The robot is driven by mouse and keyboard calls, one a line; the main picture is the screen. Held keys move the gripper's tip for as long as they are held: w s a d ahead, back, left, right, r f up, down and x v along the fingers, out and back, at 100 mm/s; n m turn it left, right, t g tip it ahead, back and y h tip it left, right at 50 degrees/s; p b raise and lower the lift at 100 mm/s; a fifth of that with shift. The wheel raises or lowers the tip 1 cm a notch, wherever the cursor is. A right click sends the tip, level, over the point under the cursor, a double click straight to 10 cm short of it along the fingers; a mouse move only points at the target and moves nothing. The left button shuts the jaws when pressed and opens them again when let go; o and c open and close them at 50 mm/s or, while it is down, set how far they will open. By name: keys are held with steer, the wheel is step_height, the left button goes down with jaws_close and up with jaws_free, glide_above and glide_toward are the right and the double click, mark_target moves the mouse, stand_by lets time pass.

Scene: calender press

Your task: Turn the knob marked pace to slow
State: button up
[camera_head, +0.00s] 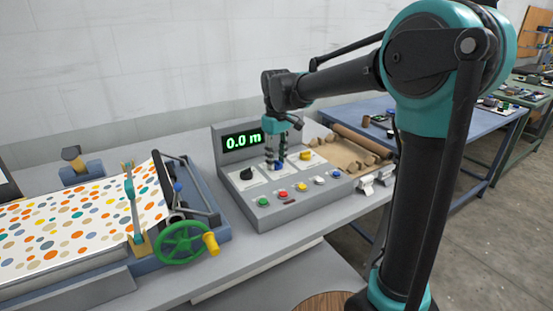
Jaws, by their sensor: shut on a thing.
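A grey control box (285,203) stands on the bench with a green display (243,141) reading 0.0 m. Its sloped panel has a black knob (246,174) at left, a blue knob (280,165) in the middle and a yellow knob (306,155) at right, each on a white plate. The plate markings are too small to read, so I cannot tell which knob is marked pace. My gripper (275,161) points down at the middle plate and is shut on the blue knob, partly hiding it.
Several coloured buttons and switches line the panel's front. At left is a press with spotted sheet (75,222), green handwheel (182,243) and yellow handle (211,243). Brown rolls (362,143) lie right of the box. A blue table (455,130) stands behind at right.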

mark_target(276, 160)
steer(key=shift+n, duration=1.5)
steer(key=o, duration=1.2)
steer(key=shift+c, duration=0.2)
steer(key=shift+r, duration=0.15)
step_height(276, 160, up, 12)
